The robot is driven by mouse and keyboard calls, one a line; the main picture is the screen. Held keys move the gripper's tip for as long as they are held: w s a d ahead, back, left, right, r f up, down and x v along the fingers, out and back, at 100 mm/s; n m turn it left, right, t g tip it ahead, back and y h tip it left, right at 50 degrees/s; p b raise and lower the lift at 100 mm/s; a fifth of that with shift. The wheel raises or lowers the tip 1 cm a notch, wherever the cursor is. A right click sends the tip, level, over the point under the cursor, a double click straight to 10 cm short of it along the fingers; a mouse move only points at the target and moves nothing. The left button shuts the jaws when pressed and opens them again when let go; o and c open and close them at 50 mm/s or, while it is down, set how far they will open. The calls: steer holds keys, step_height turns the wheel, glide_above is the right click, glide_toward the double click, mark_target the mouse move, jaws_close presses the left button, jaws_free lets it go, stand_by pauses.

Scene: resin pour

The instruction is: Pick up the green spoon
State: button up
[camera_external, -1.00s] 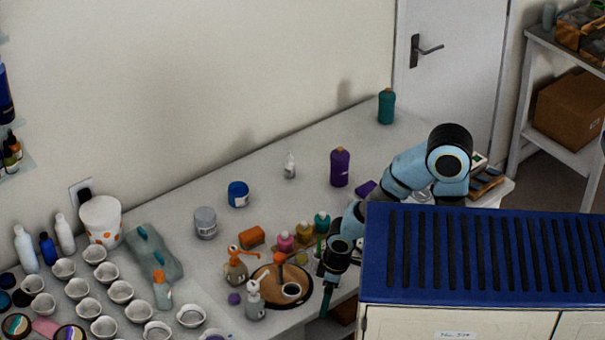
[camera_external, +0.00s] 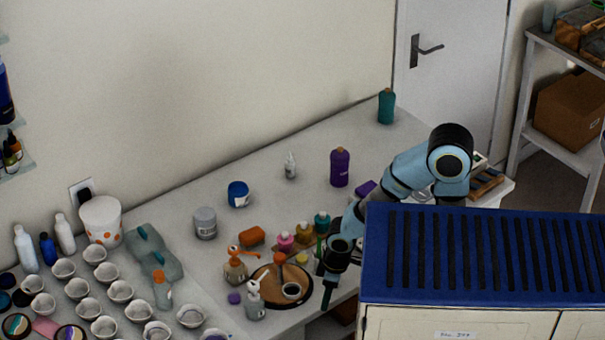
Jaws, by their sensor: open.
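My gripper (camera_external: 328,287) is low over the front edge of the grey table, just right of the round wooden tray (camera_external: 265,299). It points down, and its fingers are small and dark here. A thin dark green upright piece (camera_external: 320,246) shows just left of my wrist, and a green strip shows under the gripper. I cannot tell whether either is the green spoon or how it stands to the fingers. Nothing else in view is clearly a green spoon.
A blue-topped cabinet (camera_external: 480,255) blocks the right front.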

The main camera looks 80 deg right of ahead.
step_height(320, 180, up, 10)
steer(key=s+d+m+t+y+p, duration=0.25)
steer(key=d+m+t+y, duration=0.65)
steer(key=d+m, duration=1.45)
steer(key=m+g, duration=0.1)
steer(key=m, duration=0.1)
glide_toward(318, 247)
steer(key=w+a, duration=0.1)
steer(key=shift+y, duration=0.4)
steer(key=p+x, duration=0.1)
steer(key=x, duration=0.2)
steer(key=p+x, duration=0.1)
steer(key=x, duration=0.3)
steer(key=p+x, duration=0.2)
steer(key=x, duration=0.2)
steer(key=shift+w+d+f, duration=0.1)
steer(key=shift+w+f, duration=0.05)
steer(key=shift+f, duration=0.25)
